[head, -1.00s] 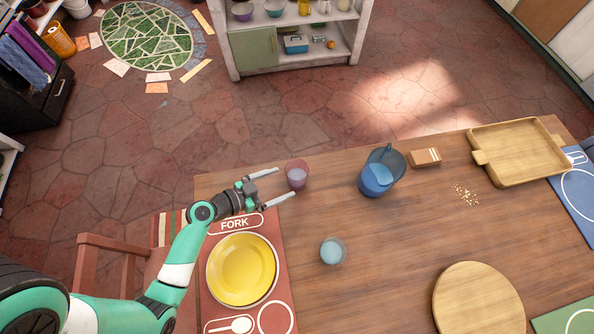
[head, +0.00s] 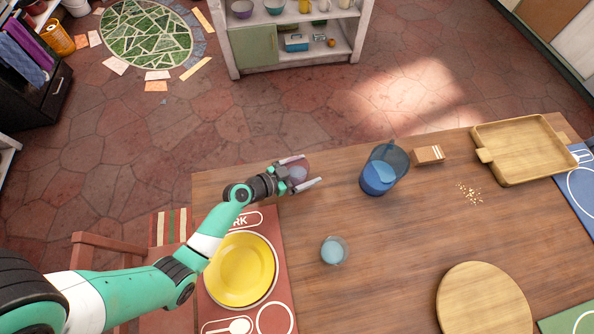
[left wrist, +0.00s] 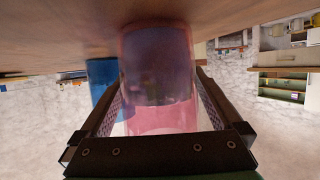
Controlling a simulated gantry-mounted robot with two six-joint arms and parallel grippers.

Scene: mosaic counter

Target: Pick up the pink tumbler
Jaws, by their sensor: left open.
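The pink tumbler (head: 298,173) stands near the far left edge of the wooden table. It is see-through, and my gripper partly hides it in the head view. My left gripper (head: 304,171) is open, with its fingers on either side of the tumbler. In the left wrist view the tumbler (left wrist: 158,75) fills the middle between the two fingers (left wrist: 157,112). I cannot tell whether either finger touches it. My right gripper is not in view.
A blue pitcher (head: 379,178) stands to the right of the tumbler, with a small box (head: 429,154) beyond it. A clear glass with pale blue contents (head: 333,250) stands nearer. A yellow plate (head: 240,269) lies below my left arm. A wooden tray (head: 520,150) lies far right.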

